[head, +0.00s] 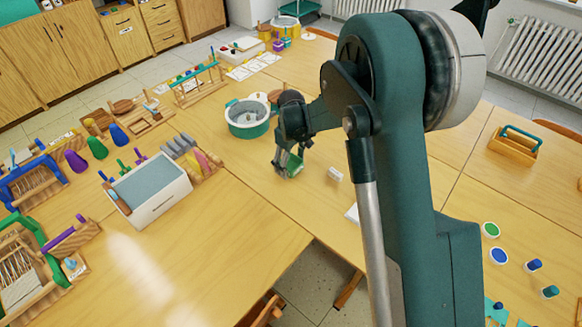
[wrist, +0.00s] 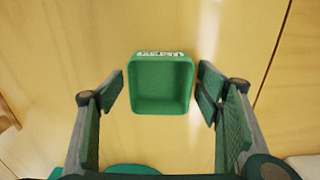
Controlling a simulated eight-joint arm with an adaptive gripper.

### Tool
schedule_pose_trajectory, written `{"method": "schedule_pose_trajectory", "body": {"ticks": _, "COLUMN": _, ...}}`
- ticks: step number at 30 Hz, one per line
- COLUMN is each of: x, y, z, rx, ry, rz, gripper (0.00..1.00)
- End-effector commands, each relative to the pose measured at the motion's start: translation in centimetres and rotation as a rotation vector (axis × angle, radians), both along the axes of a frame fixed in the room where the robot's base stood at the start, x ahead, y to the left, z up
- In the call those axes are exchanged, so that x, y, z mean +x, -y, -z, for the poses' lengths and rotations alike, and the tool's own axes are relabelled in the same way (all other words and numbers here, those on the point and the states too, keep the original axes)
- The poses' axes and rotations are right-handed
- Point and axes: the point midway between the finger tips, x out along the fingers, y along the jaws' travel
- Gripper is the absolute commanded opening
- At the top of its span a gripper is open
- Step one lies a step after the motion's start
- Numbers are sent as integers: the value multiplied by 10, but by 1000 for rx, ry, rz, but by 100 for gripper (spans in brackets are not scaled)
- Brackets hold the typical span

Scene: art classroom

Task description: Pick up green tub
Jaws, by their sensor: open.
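The green tub (wrist: 160,108) is a small, square, open-topped box with a white printed label on its far rim. In the wrist view it lies between my open fingers, with a gap on each side. My gripper (wrist: 163,88) is open and empty, its fingertips level with the tub's upper part in the picture. In the head view, my gripper (head: 286,168) points down over the table, and the tub (head: 294,166) shows right at the fingers, partly hidden by them. I cannot tell how far the fingertips are above the table.
A round teal-and-grey pot (head: 249,130) stands behind-left of my gripper. A small white block (head: 335,174) lies just right of it. A white box with a grey top (head: 150,185) and several craft items stand to the left. The wooden table in front of my gripper is clear up to its edge.

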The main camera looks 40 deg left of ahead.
Motion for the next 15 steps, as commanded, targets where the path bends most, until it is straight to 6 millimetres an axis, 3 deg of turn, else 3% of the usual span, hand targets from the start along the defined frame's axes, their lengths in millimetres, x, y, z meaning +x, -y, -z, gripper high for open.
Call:
{"method": "schedule_pose_trajectory", "body": {"ticks": 4, "x": 0, "y": 0, "z": 0, "rx": 0, "ry": 0, "rz": 0, "gripper": 65}}
{"method": "schedule_pose_trajectory", "body": {"ticks": 11, "x": 0, "y": 0, "z": 0, "rx": 0, "ry": 0, "rz": 0, "gripper": 36}}
{"method": "schedule_pose_trajectory", "body": {"ticks": 15, "x": 0, "y": 0, "z": 0, "rx": 0, "ry": 0, "rz": 0, "gripper": 34}}
